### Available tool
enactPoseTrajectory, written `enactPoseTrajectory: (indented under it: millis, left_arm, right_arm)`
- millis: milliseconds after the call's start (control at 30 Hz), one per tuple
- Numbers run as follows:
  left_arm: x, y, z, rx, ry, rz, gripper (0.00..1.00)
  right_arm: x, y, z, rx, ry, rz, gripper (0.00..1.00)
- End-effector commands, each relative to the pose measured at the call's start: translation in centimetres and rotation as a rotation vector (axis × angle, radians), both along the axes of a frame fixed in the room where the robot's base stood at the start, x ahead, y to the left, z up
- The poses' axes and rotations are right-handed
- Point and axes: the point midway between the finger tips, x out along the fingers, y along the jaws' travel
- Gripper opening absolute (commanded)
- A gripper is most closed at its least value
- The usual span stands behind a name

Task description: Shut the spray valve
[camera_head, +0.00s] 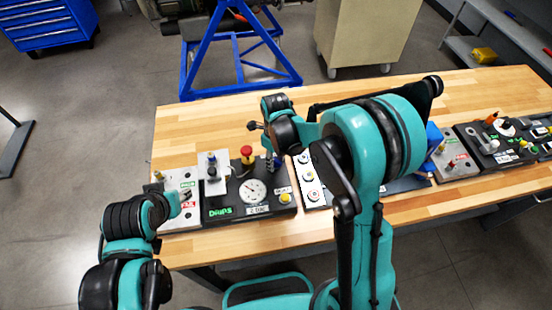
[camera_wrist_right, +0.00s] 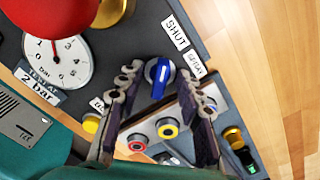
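The spray valve (camera_wrist_right: 158,78) is a round grey dial with a blue bar handle on a dark panel (camera_head: 226,196). A SHUT label (camera_wrist_right: 174,31) and a SPRAY label (camera_wrist_right: 196,63) lie to its upper right in the wrist view. The blue handle runs nearly up and down in that view. My right gripper (camera_wrist_right: 160,85) is open, its two fingers apart on either side of the valve. I cannot tell how far above it they are. In the head view my right arm crosses over the panels and the valve is hard to make out.
The dark panel carries a dial gauge (camera_head: 253,190), a red knob (camera_head: 247,155) and a yellow button (camera_head: 285,198). A white panel with ringed buttons (camera_wrist_right: 168,128) adjoins it. More panels (camera_head: 493,145) stand at right. The table's back (camera_head: 200,120) is clear.

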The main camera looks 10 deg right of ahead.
Motion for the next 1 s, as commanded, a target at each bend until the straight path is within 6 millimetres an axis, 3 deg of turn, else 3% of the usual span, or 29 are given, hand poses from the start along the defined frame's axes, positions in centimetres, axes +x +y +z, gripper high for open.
enactPoseTrajectory:
  millis: [367,1000]
  left_arm:
    - [0.0,0.0,0.1,0.000,0.000,0.000,0.40]
    - [0.0,0.0,3.4,0.000,0.000,0.000,0.40]
  right_arm:
    - [0.0,0.0,0.2,0.000,0.000,0.000,0.43]
    - [0.0,0.0,5.0,0.000,0.000,0.000,0.43]
